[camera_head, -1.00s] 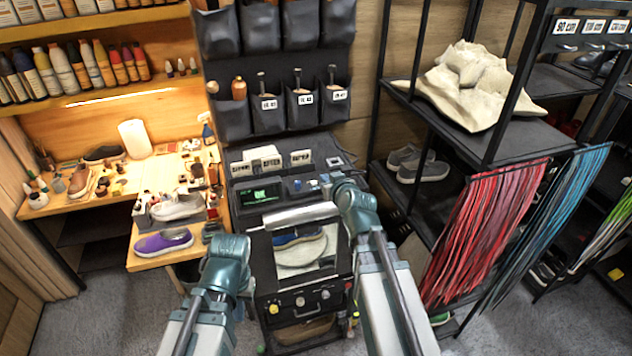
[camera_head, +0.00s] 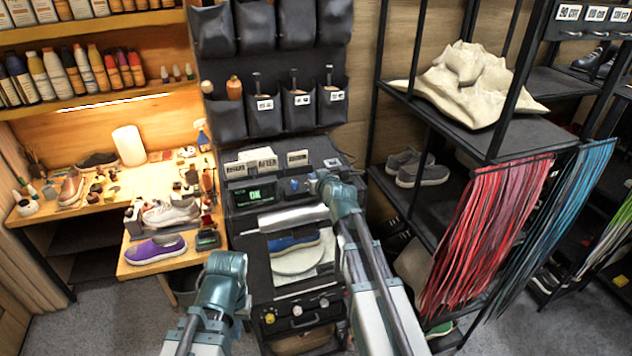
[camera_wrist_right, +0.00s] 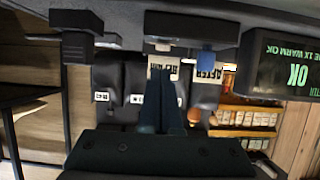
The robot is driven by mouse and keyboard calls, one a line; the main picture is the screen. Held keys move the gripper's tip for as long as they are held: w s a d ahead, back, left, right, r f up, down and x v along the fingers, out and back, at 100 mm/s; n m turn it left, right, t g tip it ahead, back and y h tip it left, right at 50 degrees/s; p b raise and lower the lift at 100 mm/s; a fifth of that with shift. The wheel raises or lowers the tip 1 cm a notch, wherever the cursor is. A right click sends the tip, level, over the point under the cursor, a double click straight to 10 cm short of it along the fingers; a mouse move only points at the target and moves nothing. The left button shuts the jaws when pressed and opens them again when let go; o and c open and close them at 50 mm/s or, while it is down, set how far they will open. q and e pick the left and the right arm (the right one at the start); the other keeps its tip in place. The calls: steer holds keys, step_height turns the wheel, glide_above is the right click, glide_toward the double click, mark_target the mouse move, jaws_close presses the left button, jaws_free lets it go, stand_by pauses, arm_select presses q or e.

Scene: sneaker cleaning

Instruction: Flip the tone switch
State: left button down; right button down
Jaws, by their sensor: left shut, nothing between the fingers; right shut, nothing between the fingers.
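The machine's top panel (camera_head: 330,150) carries a small blue switch (camera_head: 294,186) just right of a screen (camera_head: 251,193) reading OK. In the right wrist view, upside down, this blue switch (camera_wrist_right: 208,62) hangs beside the screen (camera_wrist_right: 282,65), which also reads WARM. Contact cannot be told. My left gripper (camera_head: 224,266) is shut, low in front of the machine, away from the panel.
A blue shoe (camera_head: 293,242) sits in the machine's bay below a silver bar (camera_head: 292,218). A workbench with a purple shoe (camera_head: 156,250) stands at left. A black rack (camera_head: 450,215) with hanging laces (camera_head: 480,240) stands close on the right.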

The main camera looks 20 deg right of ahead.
arm_select(q)
steer(key=shift+f+b, duration=0.35)
steer(key=shift+f, duration=0.4)
arm_select(e)
steer(key=shift+s+f, duration=0.15)
steer(key=shift+f, duration=0.65)
steer(key=shift+s+f+b, duration=0.25)
steer(key=shift+f+b, duration=0.2)
steer(key=shift+b, duration=0.05)
arm_select(q)
steer(key=shift+f, duration=0.45)
steer(key=shift+r, duration=0.15)
arm_select(e)
steer(key=shift+r, duration=0.2)
steer(key=shift+w+r+p, duration=0.1)
steer(key=shift+r+p, duration=0.25)
steer(key=shift+p, duration=0.25)
arm_select(q)
steer(key=shift+r, duration=0.7)
arm_select(e)
steer(key=shift+r, duration=0.3)
arm_select(q)
steer(key=shift+p, duration=0.3)
